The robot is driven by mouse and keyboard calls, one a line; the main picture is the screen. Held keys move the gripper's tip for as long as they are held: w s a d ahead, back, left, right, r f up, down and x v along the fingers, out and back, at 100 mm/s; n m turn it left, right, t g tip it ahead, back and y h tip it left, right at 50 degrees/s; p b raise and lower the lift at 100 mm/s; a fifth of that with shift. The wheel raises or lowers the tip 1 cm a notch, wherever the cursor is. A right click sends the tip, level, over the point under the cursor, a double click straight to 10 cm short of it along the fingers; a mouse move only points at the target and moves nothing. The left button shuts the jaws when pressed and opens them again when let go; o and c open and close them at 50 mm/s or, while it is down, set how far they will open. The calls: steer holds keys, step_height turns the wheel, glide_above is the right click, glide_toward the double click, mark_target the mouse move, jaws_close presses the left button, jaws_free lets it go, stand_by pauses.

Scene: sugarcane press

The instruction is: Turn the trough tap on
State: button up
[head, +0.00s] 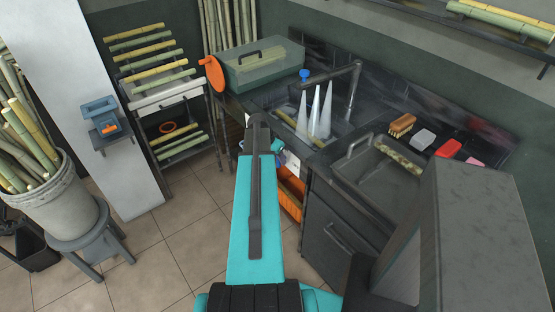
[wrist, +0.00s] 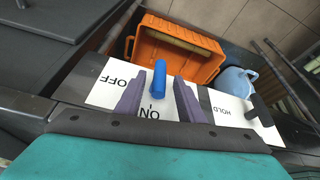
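A white panel (wrist: 105,95) marked OFF, ON and HOLD lies below my gripper in the wrist view. A blue handle (wrist: 160,78) stands out of it near the ON mark. My gripper (wrist: 158,84) is open, with one purple-grey finger on each side of the blue handle and visible gaps between. A black knob (wrist: 259,107) sits at the HOLD end. In the head view a tall grey spout (head: 352,88) rises behind the sink, and a blue knob (head: 304,74) shows near it.
An orange crate (wrist: 138,48) and a light-blue jug (wrist: 236,82) lie beyond the panel. Several white cones (head: 315,120) stand in the sink. The dark counter (head: 335,182) is to the right. Floor tiles (head: 185,235) are clear at left.

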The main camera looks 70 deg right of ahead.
steer(key=shift+x, duration=0.8)
steer(key=shift+c, duration=0.3)
jaws_close()
steer(key=shift+w+d, duration=0.1)
steer(key=shift+w, duration=0.05)
steer(key=shift+w+g+y, duration=0.1)
steer(key=shift+g+y, duration=0.2)
steer(key=shift+w+d+n+g+y, duration=0.1)
steer(key=shift+n+g+y, duration=0.2)
steer(key=shift+g+y, duration=0.5)
steer(key=shift+r, duration=0.1)
